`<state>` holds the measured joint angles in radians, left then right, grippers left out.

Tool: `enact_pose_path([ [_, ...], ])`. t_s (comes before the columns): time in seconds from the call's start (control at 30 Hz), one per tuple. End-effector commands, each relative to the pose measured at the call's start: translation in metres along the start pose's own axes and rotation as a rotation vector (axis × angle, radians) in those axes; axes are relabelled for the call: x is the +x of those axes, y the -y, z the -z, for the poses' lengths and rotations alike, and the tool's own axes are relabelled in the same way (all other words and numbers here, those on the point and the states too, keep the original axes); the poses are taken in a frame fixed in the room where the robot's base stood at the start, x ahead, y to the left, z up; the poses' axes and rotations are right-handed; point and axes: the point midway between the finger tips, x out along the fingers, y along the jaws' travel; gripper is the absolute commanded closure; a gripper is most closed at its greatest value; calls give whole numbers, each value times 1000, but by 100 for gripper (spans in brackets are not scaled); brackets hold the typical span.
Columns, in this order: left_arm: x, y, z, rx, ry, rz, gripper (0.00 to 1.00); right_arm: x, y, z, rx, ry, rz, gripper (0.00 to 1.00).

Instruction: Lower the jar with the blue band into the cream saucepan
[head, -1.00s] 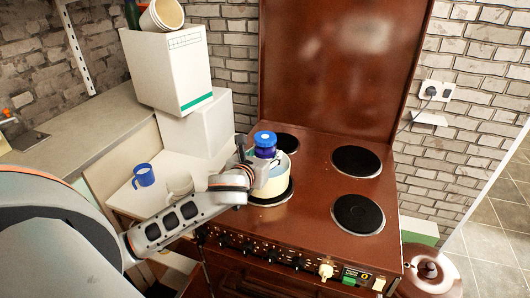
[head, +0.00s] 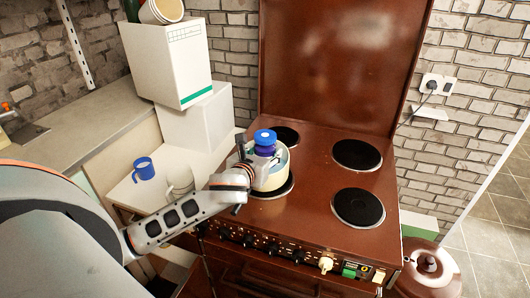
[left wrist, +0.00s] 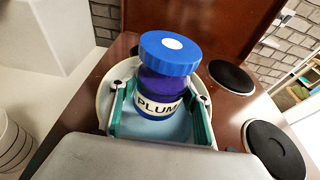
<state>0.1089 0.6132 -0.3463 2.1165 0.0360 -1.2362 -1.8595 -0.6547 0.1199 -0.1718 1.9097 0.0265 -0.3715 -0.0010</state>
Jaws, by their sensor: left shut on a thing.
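The jar (head: 265,149) has a blue lid and a dark blue body; in the left wrist view the jar (left wrist: 163,83) shows a white label reading "PLUM". My left gripper (left wrist: 160,112) is shut on the jar, with a teal-padded finger on each side. The cream saucepan (head: 273,181) stands on the front left hotplate. Its rim (left wrist: 103,97) shows around the jar and fingers in the left wrist view. The jar is upright, its lower part within the pan's opening and its lid above the rim. Whether its base touches the pan floor is hidden.
The brown stove (head: 310,198) has bare hotplates at back left, back right (head: 357,155) and front right (head: 358,207). Its raised lid (head: 340,70) stands behind. A blue mug (head: 144,169) and a pale cup (head: 180,180) stand left of the stove.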

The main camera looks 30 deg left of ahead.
Motion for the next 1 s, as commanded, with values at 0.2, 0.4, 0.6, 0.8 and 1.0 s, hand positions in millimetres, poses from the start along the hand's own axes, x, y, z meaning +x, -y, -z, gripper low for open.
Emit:
enact_pose_path([
  [0.2,1,-1,5,3,-8,-3,87,0,0,0,0,0,0,60],
  [0.4,1,-1,6,3,-9,-3,33,0,0,0,0,0,0,60],
  [0.6,0,0,8,4,-14,-2,33,0,1,-2,2,3,0,60],
  [0.8,-21,0,6,3,-10,1,33,0,0,-1,1,1,0,60],
  [1.0,-63,1,4,3,-6,2,33,0,0,0,0,0,0,60],
])
